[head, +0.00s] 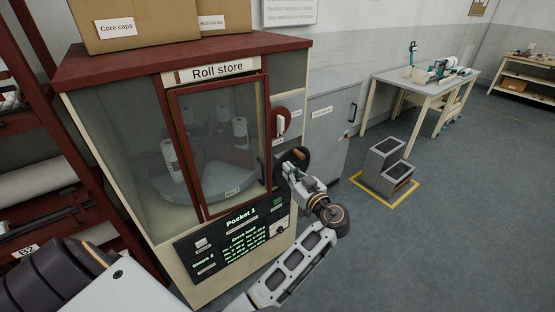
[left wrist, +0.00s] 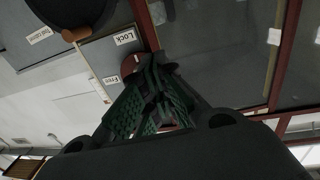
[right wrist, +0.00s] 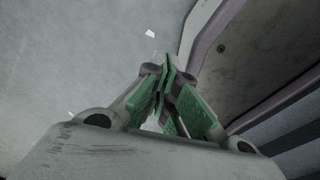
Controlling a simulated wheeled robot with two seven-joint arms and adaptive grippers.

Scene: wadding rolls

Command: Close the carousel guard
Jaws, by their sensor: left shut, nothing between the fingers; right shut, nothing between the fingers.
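The carousel guard (head: 219,140) is a red-framed clear door on the front of the roll store cabinet (head: 115,140), with a dark handle on its right side. It looks close to its frame; I cannot tell whether it is fully flush. A red disc with a white lever (head: 281,124) is on the panel to its right. My left gripper (head: 287,170) is shut and empty by the guard's right edge, in front of the black handwheel (head: 299,164). The left wrist view shows a "Lock" label (left wrist: 124,38) near its fingers. My right gripper (right wrist: 165,75) is shut and empty, away from the guard.
White rolls (head: 171,160) stand on the carousel behind the glass. A display panel (head: 240,240) is below the guard. Boxes (head: 145,25) sit on top. A grey step unit (head: 388,168) stands on the floor at right, with a workbench (head: 425,85) behind. Floor between is clear.

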